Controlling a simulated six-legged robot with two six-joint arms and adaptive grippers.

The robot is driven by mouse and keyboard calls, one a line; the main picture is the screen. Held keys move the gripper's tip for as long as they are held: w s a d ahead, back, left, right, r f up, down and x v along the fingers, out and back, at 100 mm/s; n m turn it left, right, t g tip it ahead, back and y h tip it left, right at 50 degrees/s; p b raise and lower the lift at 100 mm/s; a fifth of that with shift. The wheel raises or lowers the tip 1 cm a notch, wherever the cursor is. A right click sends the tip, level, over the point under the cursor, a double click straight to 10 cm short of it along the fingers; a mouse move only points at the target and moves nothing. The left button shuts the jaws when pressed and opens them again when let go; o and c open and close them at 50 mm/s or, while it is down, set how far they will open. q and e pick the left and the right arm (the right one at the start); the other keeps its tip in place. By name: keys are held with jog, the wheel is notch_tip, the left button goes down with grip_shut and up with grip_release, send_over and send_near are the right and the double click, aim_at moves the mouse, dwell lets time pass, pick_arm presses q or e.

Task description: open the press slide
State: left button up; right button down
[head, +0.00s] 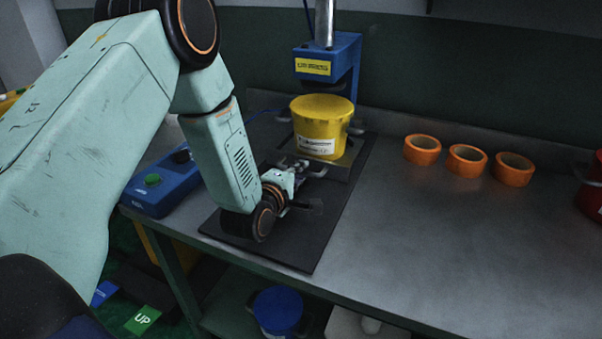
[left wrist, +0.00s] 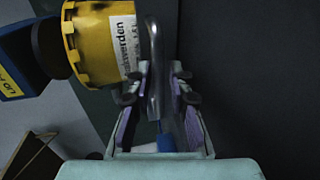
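The press slide (head: 336,172) is a dark plate under the blue press head (head: 328,65). A yellow lidded bucket (head: 322,128) stands upright on it. A metal slide handle (head: 316,173) is at its front. My left gripper (head: 302,175) is at this handle. In the left wrist view, the curved handle bar (left wrist: 153,55) runs between the two fingers of my left gripper (left wrist: 160,80). The fingers lean inward, but whether they clamp the bar is unclear. The bucket also shows in the left wrist view (left wrist: 95,40). My right gripper is out of view.
A blue control box (head: 160,187) with a green button lies left on the metal bench (head: 430,240). Several orange tape rolls (head: 467,160) stand in a row toward the back right. A blue-lidded bucket (head: 278,308) is below the bench.

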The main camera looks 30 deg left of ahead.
pick_arm(q)
jog(key=shift+w+a, duration=0.2)
jog(key=shift+w, duration=0.05)
jog(key=shift+d+r, duration=0.1)
jog(key=shift+d, duration=0.05)
jog(key=shift+w, duration=0.1)
jog(key=shift+c, duration=0.2)
grip_shut()
